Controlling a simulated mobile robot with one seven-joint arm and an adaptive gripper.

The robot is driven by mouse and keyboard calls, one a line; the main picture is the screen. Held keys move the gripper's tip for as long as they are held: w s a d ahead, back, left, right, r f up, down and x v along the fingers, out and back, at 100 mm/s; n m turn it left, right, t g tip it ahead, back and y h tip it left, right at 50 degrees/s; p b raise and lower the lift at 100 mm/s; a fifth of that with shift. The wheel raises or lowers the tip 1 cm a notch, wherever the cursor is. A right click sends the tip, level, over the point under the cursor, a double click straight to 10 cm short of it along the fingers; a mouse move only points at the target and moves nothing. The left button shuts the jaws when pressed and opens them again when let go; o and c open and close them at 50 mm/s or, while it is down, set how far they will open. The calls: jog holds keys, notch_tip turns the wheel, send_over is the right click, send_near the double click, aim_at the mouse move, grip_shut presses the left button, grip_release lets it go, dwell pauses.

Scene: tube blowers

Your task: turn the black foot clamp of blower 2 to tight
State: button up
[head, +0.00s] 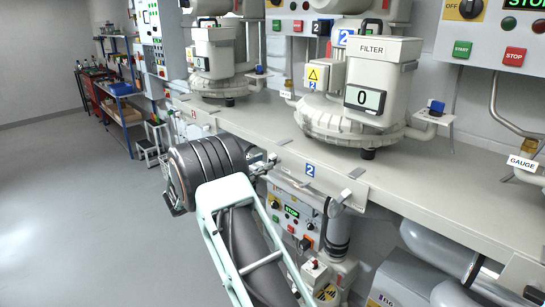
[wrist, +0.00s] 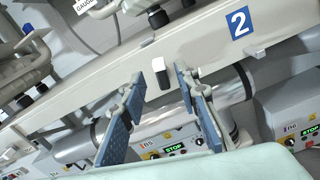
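Blower 2 (head: 350,115) stands on the bench, with a FILTER box and a display reading 0. A black foot (head: 368,154) shows under its front edge in the head view. In the wrist view a small black piece with a pale top (wrist: 161,74) sits at the bench's front edge; I cannot tell for certain whether it is the foot clamp, nor its setting. My gripper (wrist: 159,80) is open and empty. Its blue-padded fingers appear on either side of that piece, with no visible contact. In the head view my gripper (head: 266,160) is at the bench's front edge, left of the blue 2 label.
The blue 2 label (head: 310,170) is on the bench front (head: 400,190). A grey lever (head: 340,201) sticks out to its right. Control boxes (head: 292,218) and pipes are below the bench. Another blower (head: 218,60) stands at the left. The floor at the left is clear.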

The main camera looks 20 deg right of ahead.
aim_at(270, 159)
jog(key=p+x, duration=0.1)
jog(key=x, duration=0.4)
grip_shut()
